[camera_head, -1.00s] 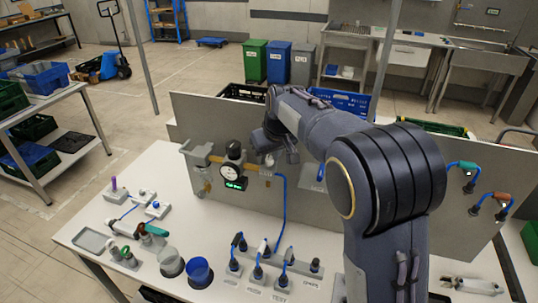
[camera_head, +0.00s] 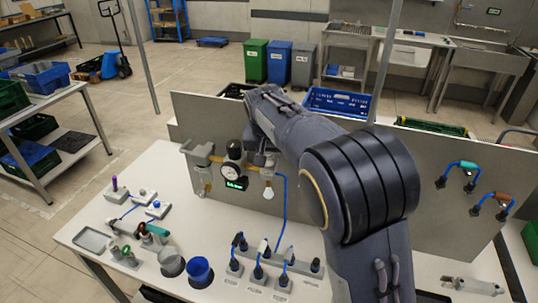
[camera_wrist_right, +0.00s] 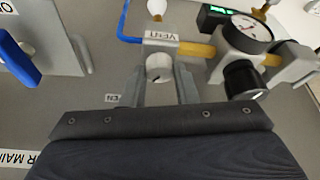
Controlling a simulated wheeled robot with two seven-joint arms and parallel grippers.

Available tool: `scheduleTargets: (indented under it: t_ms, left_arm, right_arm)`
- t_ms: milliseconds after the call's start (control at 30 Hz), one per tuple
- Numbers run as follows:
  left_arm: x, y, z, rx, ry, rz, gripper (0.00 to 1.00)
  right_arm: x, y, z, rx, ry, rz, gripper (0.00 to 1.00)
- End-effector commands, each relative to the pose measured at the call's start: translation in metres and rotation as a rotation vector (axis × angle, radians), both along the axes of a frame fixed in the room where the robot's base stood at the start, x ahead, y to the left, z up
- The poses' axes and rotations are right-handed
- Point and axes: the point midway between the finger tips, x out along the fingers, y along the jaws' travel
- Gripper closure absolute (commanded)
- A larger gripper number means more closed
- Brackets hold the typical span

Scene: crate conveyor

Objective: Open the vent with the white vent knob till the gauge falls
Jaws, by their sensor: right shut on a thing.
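The white vent knob (camera_wrist_right: 159,67) sits between the two fingers of my right gripper (camera_wrist_right: 160,76) in the right wrist view. The fingers are shut on its sides. In the head view my right gripper (camera_head: 262,160) is at the panel, right of the gauge, and hides the knob. My left gripper is not in view.
A lit green display (camera_head: 236,184) is below the gauge, with a white bulb-shaped part (camera_head: 268,193) to its right. A black knob (camera_wrist_right: 243,79) is close to my right gripper. A blue hose (camera_head: 285,210) runs down the grey panel (camera_head: 420,160). Cups and plugs stand on the table.

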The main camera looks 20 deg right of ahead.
Motion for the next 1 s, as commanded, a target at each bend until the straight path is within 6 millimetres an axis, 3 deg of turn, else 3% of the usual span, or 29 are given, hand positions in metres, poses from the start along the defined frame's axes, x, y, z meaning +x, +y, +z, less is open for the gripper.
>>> scheduleTargets:
  t_ms: [1000]
  left_arm:
    - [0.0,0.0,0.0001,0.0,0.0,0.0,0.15]
  right_arm:
    - [0.0047,0.0034,0.0004,0.0,-0.003,-0.9,0.96]
